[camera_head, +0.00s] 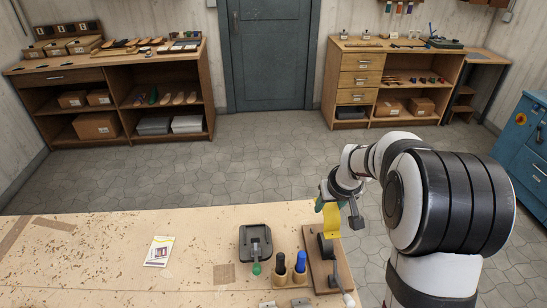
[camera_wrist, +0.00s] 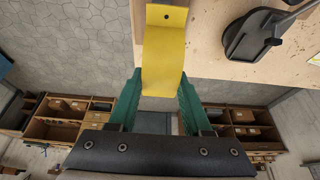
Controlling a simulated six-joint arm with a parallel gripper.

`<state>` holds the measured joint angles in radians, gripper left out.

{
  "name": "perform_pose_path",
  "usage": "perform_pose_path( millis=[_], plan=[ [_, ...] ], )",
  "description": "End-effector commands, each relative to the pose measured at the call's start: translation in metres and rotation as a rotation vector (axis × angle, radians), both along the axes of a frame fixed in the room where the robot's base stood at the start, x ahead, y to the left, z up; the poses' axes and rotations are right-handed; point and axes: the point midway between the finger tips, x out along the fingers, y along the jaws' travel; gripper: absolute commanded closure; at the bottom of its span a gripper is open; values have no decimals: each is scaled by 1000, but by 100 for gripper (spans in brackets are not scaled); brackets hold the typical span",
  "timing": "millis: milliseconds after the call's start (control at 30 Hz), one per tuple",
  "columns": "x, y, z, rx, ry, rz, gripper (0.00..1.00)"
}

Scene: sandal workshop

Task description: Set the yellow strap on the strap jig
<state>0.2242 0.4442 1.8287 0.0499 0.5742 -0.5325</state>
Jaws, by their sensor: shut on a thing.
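My gripper (camera_head: 322,202) is shut on the yellow strap (camera_head: 331,220) at the right end of the bench. In the wrist view the strap (camera_wrist: 165,55) is a bent band between the two green fingers (camera_wrist: 158,100), with a small hole at its far end. In the head view the strap hangs above the back of a wooden board with black parts (camera_head: 341,265), which may be the strap jig. I cannot tell whether strap and board touch. A black device with a green knob (camera_head: 249,239) stands to the left; it also shows in the wrist view (camera_wrist: 245,42).
Two wooden holders with an orange-and-black handle (camera_head: 280,265) and a blue handle (camera_head: 300,263) stand between the black device and the board. A printed card (camera_head: 158,251) lies farther left. The bench's left part is mostly clear; its right edge is close.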

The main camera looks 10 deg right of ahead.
Motion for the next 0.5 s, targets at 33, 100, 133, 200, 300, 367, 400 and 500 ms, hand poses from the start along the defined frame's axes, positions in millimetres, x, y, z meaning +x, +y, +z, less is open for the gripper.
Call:
perform_pose_path(
  millis=[33,100,133,200,300,367,400,500],
  plan=[
    [4,-8,-12,-2,2,-4,100],
    [9,-12,-22,-4,0,-6,100],
    [11,-11,-25,-5,0,-5,100],
    [19,1,-36,-6,0,-3,100],
    [35,28,-55,-6,1,1,100],
    [44,45,-66,-7,1,1,100],
    [50,54,-73,-6,0,0,100],
    [62,73,-86,-6,-1,-3,100]
  ],
)
